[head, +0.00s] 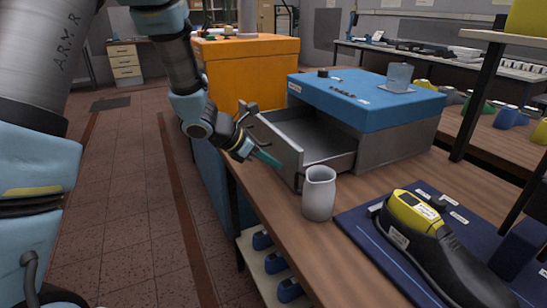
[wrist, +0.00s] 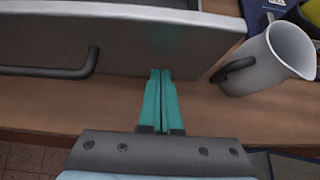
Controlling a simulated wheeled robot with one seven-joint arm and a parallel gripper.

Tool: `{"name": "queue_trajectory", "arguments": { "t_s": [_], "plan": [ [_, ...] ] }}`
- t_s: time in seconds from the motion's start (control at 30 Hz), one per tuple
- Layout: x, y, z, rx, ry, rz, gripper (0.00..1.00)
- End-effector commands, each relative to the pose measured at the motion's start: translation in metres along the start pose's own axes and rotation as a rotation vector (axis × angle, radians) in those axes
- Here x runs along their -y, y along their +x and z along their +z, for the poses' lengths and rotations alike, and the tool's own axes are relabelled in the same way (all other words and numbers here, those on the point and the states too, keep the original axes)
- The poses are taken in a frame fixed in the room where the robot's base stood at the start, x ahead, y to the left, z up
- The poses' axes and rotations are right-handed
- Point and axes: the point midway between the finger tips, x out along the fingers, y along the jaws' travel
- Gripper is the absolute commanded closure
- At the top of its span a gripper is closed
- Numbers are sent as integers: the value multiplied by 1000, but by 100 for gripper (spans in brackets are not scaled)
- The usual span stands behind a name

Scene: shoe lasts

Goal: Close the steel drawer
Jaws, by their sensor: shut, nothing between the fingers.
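The steel drawer (head: 289,146) stands open, pulled out of the grey cabinet with a blue top (head: 365,98) on the workbench. Its inside looks empty in the head view. In the wrist view the drawer front (wrist: 150,38) spans the upper part of the picture, with a dark bar handle (wrist: 60,72) at the left. My gripper (head: 277,165) has teal fingers and is shut and empty. Its fingertips (wrist: 160,72) point at the lower part of the drawer front, right of the handle. I cannot tell whether they touch it.
A white jug (head: 319,194) stands on the bench close to the drawer's near corner; it also shows in the wrist view (wrist: 270,62), right of my fingers. A dark blue mat (head: 375,246) with a black and yellow shoe last (head: 425,232) lies nearer.

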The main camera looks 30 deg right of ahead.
Motion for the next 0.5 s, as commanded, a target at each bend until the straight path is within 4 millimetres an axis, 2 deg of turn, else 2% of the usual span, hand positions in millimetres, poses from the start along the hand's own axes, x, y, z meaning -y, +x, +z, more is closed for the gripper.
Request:
{"name": "queue_trajectory", "arguments": {
  "t_s": [0.5],
  "plan": [
    [0, 6, 5, 0, 1, 0, 100]
  ]
}}
